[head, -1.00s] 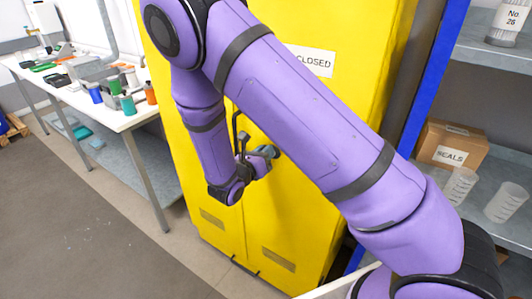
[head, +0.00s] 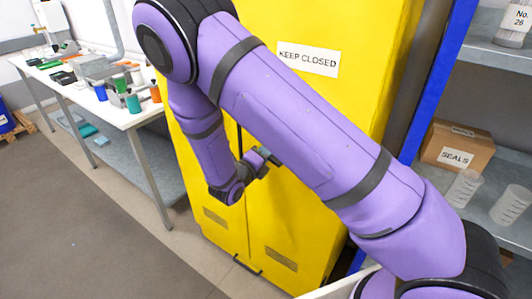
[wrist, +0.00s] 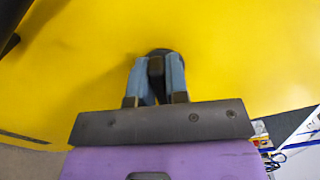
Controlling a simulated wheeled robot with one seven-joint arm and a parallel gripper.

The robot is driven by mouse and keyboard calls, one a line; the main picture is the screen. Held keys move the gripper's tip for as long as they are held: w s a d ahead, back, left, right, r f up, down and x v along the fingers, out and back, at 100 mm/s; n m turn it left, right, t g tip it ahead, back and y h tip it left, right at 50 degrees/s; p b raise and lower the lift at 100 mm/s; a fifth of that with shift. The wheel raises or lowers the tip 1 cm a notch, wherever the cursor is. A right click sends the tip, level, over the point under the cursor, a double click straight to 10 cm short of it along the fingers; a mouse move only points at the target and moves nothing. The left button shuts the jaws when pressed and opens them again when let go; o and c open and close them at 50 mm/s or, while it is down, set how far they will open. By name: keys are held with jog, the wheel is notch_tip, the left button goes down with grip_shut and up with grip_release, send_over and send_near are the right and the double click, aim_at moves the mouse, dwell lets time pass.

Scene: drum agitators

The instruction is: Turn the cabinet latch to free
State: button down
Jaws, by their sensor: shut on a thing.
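The yellow cabinet (head: 365,45) stands in front of me with its doors shut and a "KEEP CLOSED" sign on it. My gripper (head: 264,156) is at its front, below the sign and partly behind my forearm. In the wrist view my gripper (wrist: 157,82) has its two blue-grey fingers closed on both sides of a dark latch (wrist: 158,54) on the yellow door. The fingers cover most of the latch, so its exact angle cannot be told. In the head view the latch cannot be made out.
A white table (head: 120,116) with bottles and tools stands at the left. A shelf behind a blue post (head: 437,85) holds a "SEALS" box (head: 457,146) and clear beakers (head: 511,203) at the right. The floor at the lower left is clear.

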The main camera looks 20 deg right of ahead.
jog(key=shift+a+f+n, duration=0.1)
jog(key=shift+f+n, duration=0.1)
jog(key=shift+n, duration=0.75)
jog(key=shift+f+n, duration=0.15)
jog(key=shift+n, duration=0.8)
jog(key=c, duration=1.1)
grip_release()
jog(key=shift+a, duration=0.1)
jog(key=v, duration=1)
jog(key=shift+s+a, duration=0.15)
jog(key=shift+a, duration=0.1)
jog(key=shift+d, duration=0.1)
